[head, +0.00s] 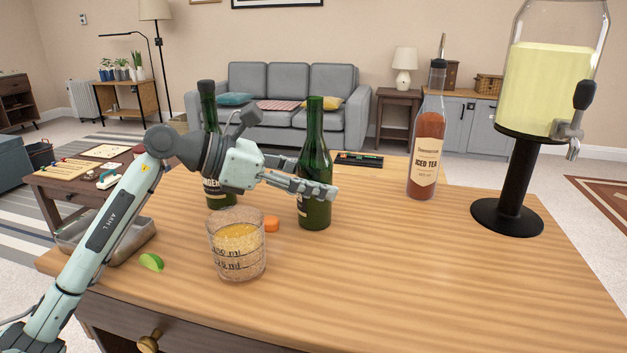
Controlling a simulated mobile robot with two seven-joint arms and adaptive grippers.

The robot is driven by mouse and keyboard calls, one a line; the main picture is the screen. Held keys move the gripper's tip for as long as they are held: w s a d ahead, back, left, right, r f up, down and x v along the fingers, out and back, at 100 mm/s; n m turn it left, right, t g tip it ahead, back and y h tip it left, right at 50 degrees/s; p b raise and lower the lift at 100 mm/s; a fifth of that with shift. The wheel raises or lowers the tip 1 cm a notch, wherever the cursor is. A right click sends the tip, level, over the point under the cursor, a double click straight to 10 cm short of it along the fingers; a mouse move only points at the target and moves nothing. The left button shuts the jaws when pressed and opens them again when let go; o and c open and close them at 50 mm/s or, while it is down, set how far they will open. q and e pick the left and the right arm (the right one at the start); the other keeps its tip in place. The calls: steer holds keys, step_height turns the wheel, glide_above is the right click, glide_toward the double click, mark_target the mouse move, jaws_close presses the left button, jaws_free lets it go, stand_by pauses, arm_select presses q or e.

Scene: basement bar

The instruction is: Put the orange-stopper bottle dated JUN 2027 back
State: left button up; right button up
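A green glass bottle (315,154) stands upright on the wooden bar top, its top green with no orange stopper on it. My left gripper (318,189) reaches across the front of this bottle at mid-height, fingers pointing right. Whether they close around it or only pass in front is unclear. A second dark green bottle (209,112) stands to the left, partly behind my arm. A small orange piece (271,224) lies on the bar between the glass and the green bottle; it may be a stopper. No JUN 2027 date is readable on any bottle. My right gripper is out of view.
A glass of orange-yellow drink (237,246) stands in front, with a lime wedge (151,262) and metal tray (75,236) to its left. An iced tea bottle (427,150) and drink dispenser (507,188) stand right. The bar's front right is clear.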

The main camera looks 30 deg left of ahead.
arm_select(q)
steer(key=shift+o, duration=1.2)
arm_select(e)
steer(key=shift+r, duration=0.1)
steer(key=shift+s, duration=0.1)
arm_select(q)
steer(key=shift+r, duration=0.1)
steer(key=shift+r+p, duration=0.15)
steer(key=shift+p, duration=0.15)
steer(key=shift+s+a+b, duration=0.3)
steer(key=shift+s+a, duration=0.05)
steer(key=shift+a, duration=0.05)
steer(key=b+v, duration=0.1)
steer(key=v, duration=1)
steer(key=shift+s+d+r+b, duration=0.1)
steer(key=shift+b, duration=0.2)
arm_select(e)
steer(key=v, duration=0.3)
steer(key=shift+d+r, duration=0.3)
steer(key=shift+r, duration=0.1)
